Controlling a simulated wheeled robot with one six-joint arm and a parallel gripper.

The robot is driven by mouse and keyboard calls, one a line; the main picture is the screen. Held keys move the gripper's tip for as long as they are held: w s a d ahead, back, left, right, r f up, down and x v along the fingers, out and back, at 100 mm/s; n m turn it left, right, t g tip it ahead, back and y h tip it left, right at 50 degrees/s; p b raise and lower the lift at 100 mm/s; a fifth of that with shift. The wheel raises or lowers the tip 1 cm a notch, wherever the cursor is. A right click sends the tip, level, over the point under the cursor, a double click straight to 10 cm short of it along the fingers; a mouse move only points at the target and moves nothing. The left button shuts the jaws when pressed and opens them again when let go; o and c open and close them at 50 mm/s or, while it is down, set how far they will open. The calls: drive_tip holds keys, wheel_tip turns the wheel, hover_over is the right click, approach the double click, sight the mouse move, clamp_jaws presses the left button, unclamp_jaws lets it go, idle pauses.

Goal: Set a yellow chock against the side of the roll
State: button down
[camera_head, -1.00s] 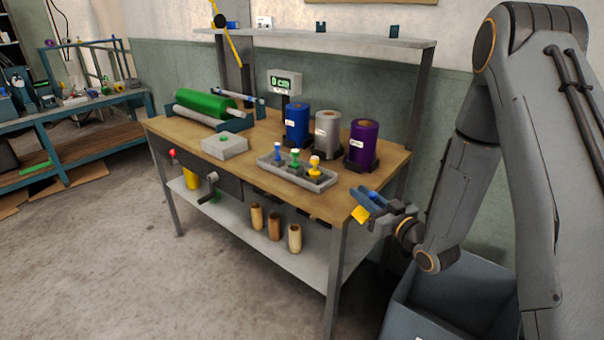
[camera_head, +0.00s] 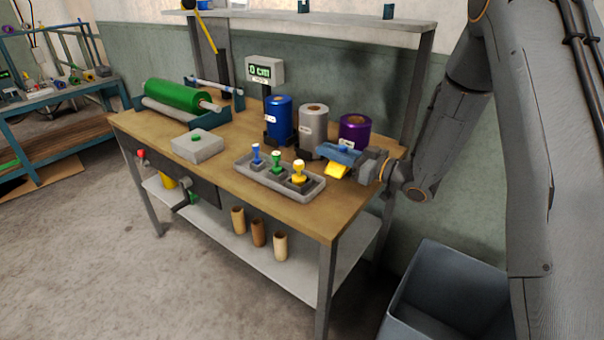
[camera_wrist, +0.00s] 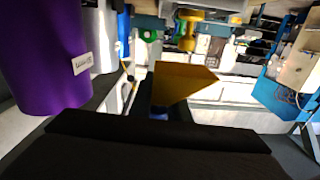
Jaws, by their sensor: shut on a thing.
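My gripper (camera_head: 343,155) is shut on a yellow chock (camera_head: 336,170), a wedge that also shows in the middle of the wrist view (camera_wrist: 180,84). It is held over the right end of the bench, in front of the purple roll. The purple roll (camera_head: 354,128) stands upright at the right of the row, its foot hidden by my gripper; it fills the left of the wrist view (camera_wrist: 42,55). A silver roll (camera_head: 313,124) and a blue roll (camera_head: 281,118) stand left of it. A green roll (camera_head: 178,95) lies on its side at the far left.
A grey tray (camera_head: 243,168) with blue, green and yellow stamps lies just left of my gripper. A grey box with a green button (camera_head: 198,144) and a display reading 0 cm (camera_head: 263,72) stand farther left. A shelf (camera_head: 300,22) runs above; a bin (camera_head: 420,300) is below right.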

drive_tip(key=f, duration=0.3)
drive_tip(key=d+f+p, duration=0.1)
drive_tip(key=f, duration=0.1)
drive_tip(key=shift+a+f+p, duration=0.1)
drive_tip(key=shift+f+p, duration=0.3)
drive_tip(key=shift+f, duration=1.65)
drive_tip(key=shift+f, duration=0.1)
drive_tip(key=c, duration=2.1)
unclamp_jaws()
drive_tip(key=shift+f, duration=0.1)
drive_tip(key=o, duration=0.4)
drive_tip(key=shift+o, duration=0.2)
